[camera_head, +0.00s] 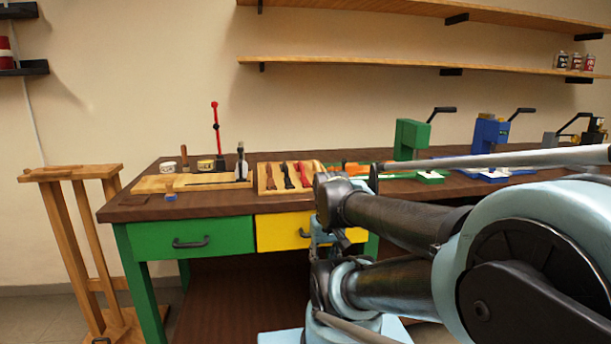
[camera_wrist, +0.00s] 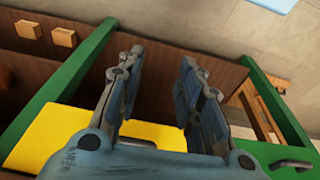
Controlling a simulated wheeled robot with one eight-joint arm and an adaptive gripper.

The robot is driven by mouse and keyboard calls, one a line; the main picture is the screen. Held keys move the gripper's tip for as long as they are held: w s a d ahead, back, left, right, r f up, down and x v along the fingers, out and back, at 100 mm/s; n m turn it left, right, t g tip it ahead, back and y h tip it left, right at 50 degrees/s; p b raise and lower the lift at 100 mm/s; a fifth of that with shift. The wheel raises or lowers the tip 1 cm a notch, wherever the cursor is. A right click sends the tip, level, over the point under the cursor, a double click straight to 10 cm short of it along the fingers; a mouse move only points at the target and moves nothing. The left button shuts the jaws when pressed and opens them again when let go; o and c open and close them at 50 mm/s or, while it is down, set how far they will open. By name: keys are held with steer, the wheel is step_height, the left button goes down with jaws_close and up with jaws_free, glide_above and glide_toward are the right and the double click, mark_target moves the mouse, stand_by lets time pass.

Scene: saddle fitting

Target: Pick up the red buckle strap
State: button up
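Several straps lie side by side in a light wooden tray (camera_head: 263,190) on the workbench in the head view. A red strap (camera_head: 303,174) seems to be the red buckle strap; its buckle is too small to make out. A brown strap (camera_head: 274,180) and a darker strap (camera_head: 287,176) lie to its left. My arm covers the tray's right end. In the wrist view my gripper (camera_wrist: 162,58) is open with nothing between its fingers. It points down past the yellow drawer front (camera_wrist: 60,138), away from the straps, which do not show there.
The dark workbench top (camera_head: 225,207) has a green drawer (camera_head: 190,238) below. A board with small tools (camera_head: 190,182) stands left of the tray. A green press (camera_head: 411,140) and a blue press (camera_head: 489,136) stand to the right. A wooden stand (camera_head: 70,175) is at far left.

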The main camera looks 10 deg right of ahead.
steer(key=shift+o, duration=0.6)
step_height(320, 180, up, 30)
steer(key=r+t+y, duration=0.1)
steer(key=t+y, duration=0.1)
glide_above(301, 165)
steer(key=s+d, duration=0.3)
steer(key=shift+m, duration=0.4)
steer(key=x, duration=1.1)
steer(key=shift+w+f, duration=0.3)
steer(key=shift+f, duration=0.05)
steer(key=shift+x, duration=2.75)
steer(key=shift+s+d, duration=0.1)
steer(key=shift+d, duration=0.05)
jaws_close()
